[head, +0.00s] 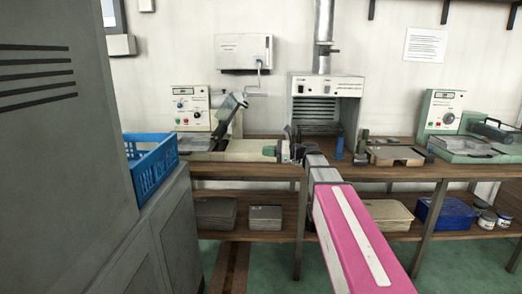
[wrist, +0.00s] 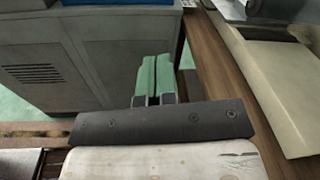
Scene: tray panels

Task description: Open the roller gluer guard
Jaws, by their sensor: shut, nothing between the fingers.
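A pale green bench machine with a control box (head: 441,110) stands at the far right of the head view. It looks like the roller gluer, with a dark see-through cover (head: 495,131) at its right that looks like the guard. The cover is small and cut by the picture edge, so I cannot tell its exact position. My gripper (head: 268,150) is far to the left of it, level with the bench top and pointing left. Its green fingers (wrist: 155,78) lie together, shut and empty, in the wrist view. The guard does not show there.
A cream-bedded machine (head: 235,150) with a dark lever stands on the bench behind my gripper; its bed (wrist: 275,85) shows in the wrist view. A grey cabinet (head: 65,150) and blue crate (head: 150,165) are left. A hooded unit (head: 326,87) and wooden tray (head: 396,155) stand between gripper and guard.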

